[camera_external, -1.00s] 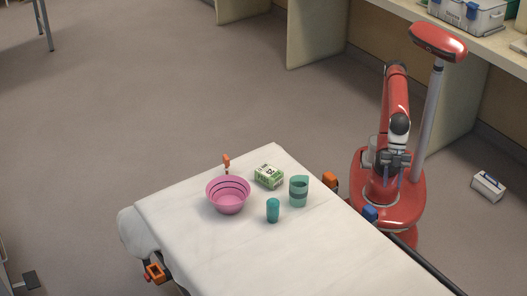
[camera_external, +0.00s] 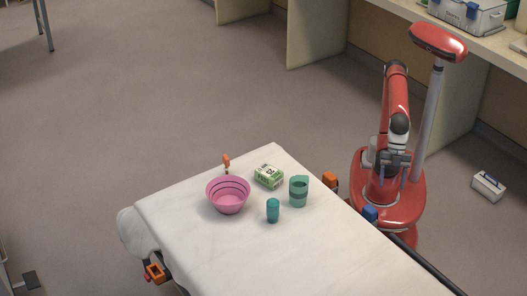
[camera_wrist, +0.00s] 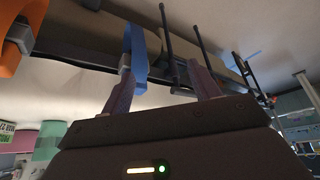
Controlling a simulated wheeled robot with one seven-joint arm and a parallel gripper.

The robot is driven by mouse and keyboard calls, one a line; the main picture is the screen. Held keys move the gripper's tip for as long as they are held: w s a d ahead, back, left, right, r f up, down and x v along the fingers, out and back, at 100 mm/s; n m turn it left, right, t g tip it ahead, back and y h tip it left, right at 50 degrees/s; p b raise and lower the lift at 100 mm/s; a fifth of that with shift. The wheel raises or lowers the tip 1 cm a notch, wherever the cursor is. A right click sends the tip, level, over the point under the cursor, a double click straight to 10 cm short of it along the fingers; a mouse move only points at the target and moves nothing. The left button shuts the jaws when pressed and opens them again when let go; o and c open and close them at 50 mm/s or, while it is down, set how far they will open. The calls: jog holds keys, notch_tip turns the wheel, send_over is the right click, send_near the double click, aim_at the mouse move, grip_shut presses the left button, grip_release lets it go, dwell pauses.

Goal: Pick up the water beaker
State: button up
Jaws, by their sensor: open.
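Two teal vessels stand upright on the white-covered stretcher in the external view. One is a larger pale teal beaker (camera_external: 299,192) with a darker band; the other is a smaller, darker teal cup (camera_external: 273,210) in front and to its left. I cannot tell for sure which is the water beaker; the larger one looks more like it. My gripper (camera_external: 392,178) is open and empty, beside my base, right of the stretcher and well apart from both vessels. In the wrist view my open gripper (camera_wrist: 161,76) has its fingers spread, and a teal vessel shows at lower left (camera_wrist: 48,141).
A pink bowl (camera_external: 228,196) and a green-white box (camera_external: 269,176) stand near the vessels on the stretcher (camera_external: 290,262). A small white case (camera_external: 488,186) lies on the floor. The stretcher's front is clear.

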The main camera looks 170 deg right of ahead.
jog(key=o, duration=0.4)
